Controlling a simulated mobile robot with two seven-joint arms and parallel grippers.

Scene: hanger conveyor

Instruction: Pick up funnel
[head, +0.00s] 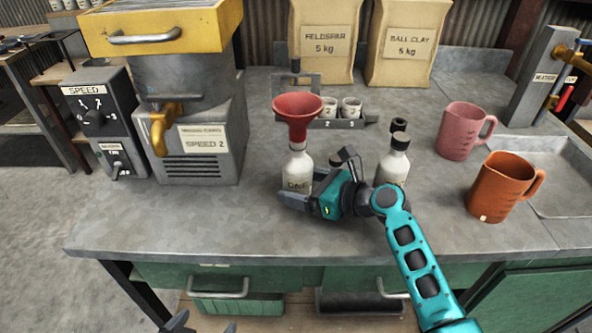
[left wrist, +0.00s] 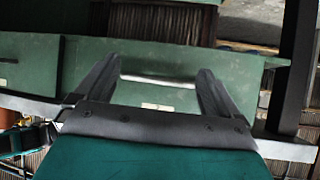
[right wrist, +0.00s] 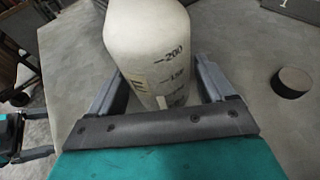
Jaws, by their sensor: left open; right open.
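The red funnel (head: 301,112) sits upright in the neck of a white bottle (head: 298,165) on the grey worktop. My right gripper (head: 300,193) is low at this bottle, well below the funnel. In the right wrist view the bottle (right wrist: 150,45), with printed volume marks, stands between the open fingers (right wrist: 160,80). The funnel is outside that view. My left gripper (head: 195,325) shows only its tips at the bottom of the head view. It is open and empty, facing the green drawer fronts in the left wrist view (left wrist: 158,72).
A second bottle (head: 394,163) with a black top stands behind my right arm. A pink jug (head: 462,135) and an orange jug (head: 500,188) are to the right. A rack with small cups (head: 341,123) is behind the funnel. The yellow-topped machine (head: 195,130) stands left. The worktop's front left is clear.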

